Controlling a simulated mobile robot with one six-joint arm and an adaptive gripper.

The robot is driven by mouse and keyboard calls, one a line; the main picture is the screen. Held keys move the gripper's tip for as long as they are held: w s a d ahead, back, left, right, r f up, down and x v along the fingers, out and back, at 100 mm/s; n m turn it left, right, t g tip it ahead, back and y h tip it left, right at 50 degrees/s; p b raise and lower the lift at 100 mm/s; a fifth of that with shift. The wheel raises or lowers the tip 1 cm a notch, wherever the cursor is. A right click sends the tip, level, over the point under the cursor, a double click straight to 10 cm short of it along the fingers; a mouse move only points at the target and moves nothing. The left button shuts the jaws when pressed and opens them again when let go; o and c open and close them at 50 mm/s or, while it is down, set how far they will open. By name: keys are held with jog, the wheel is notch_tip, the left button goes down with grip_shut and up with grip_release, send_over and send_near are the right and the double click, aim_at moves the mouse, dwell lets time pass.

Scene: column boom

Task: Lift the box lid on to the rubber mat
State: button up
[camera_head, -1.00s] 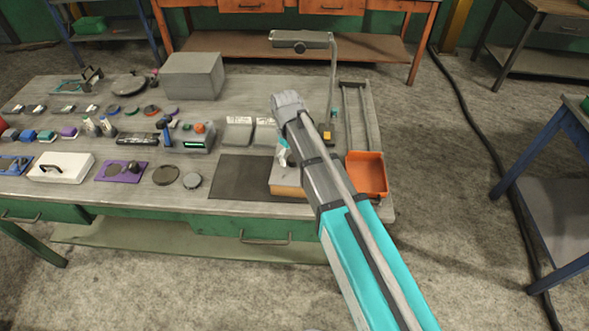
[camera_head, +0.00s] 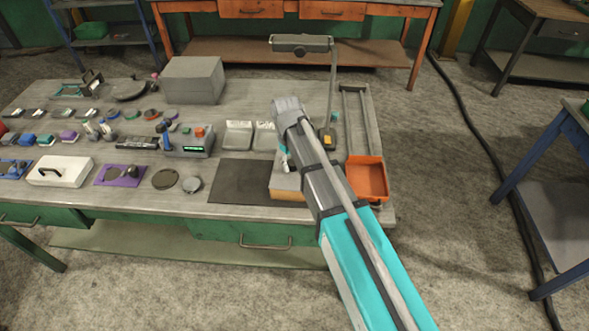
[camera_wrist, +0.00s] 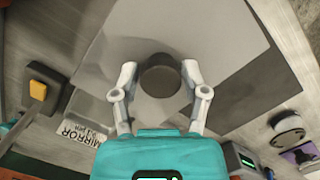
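The box (camera_head: 287,196) stands at the right end of the rubber mat, orange-brown at its front side and partly hidden by my arm. Its pale grey lid (camera_wrist: 205,35) fills the upper middle of the wrist view and carries a dark round knob (camera_wrist: 160,76). My gripper (camera_wrist: 160,70) is open, with one pale finger on each side of the knob and a small gap seen at each side. In the head view, only a white finger shows beside my arm. The dark rubber mat (camera_head: 238,182) lies flat and bare left of the box.
An orange tray (camera_head: 367,178) is right of the box. Two small labelled bins (camera_head: 238,135) stand behind the mat. A stand with a yellow-marked base (camera_head: 328,138) is near my arm. Round discs (camera_head: 165,179) and a white handled case (camera_head: 60,171) lie to the left.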

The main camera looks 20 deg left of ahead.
grip_shut()
jog(key=shift+r, duration=0.15)
notch_tip(320, 180, up, 3)
jog(key=p, duration=0.3)
jog(key=shift+f, duration=0.2)
jog(key=s+a+r+p, duration=0.7)
jog(key=s+r+p, duration=0.3)
jog(key=s, duration=0.2)
jog(key=shift+a, duration=0.15)
dwell(0.4)
